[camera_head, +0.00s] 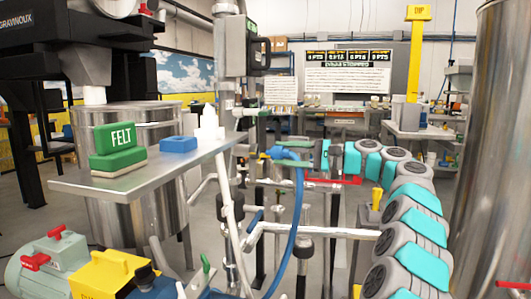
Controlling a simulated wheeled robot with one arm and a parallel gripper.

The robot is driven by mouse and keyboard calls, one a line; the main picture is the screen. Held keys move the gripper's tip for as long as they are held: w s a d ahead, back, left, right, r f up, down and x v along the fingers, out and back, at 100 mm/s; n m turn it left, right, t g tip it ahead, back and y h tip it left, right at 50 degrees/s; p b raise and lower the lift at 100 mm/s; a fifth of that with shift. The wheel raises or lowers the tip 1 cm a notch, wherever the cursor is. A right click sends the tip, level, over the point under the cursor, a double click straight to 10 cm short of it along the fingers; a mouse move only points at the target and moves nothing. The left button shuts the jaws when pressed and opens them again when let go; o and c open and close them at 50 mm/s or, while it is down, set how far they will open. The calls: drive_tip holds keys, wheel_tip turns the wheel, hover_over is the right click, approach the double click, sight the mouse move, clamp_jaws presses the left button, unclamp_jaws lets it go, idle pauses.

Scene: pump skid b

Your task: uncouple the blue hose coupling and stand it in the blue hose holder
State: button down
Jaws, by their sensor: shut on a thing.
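My gripper (308,150) is at the end of my grey and turquoise arm, right of the picture's middle. It is shut on the blue hose coupling (284,153), at the upper end of the blue hose (297,205). The hose bends at the coupling and hangs down in a curve to the bottom edge. The jaws are small here, and I cannot tell whether the coupling is still joined to the pipework. A blue block (178,144) lies on the metal shelf (190,158) at left. I cannot tell whether it is the blue hose holder.
A green FELT block (117,143) and a white object (208,124) stand on the shelf. Grey pipes (315,231) cross below the coupling. A red bar (332,181) is close below my gripper. A large steel tank (497,150) rises at right.

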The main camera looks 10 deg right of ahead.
sight(270, 152)
drive_tip(key=shift+p+x, duration=0.75)
drive_tip(key=shift+x, duration=1.3)
idle(0.5)
drive_tip(key=shift+c, duration=1.1)
unclamp_jaws()
drive_tip(key=p+v, duration=0.3)
drive_tip(key=v, duration=0.6)
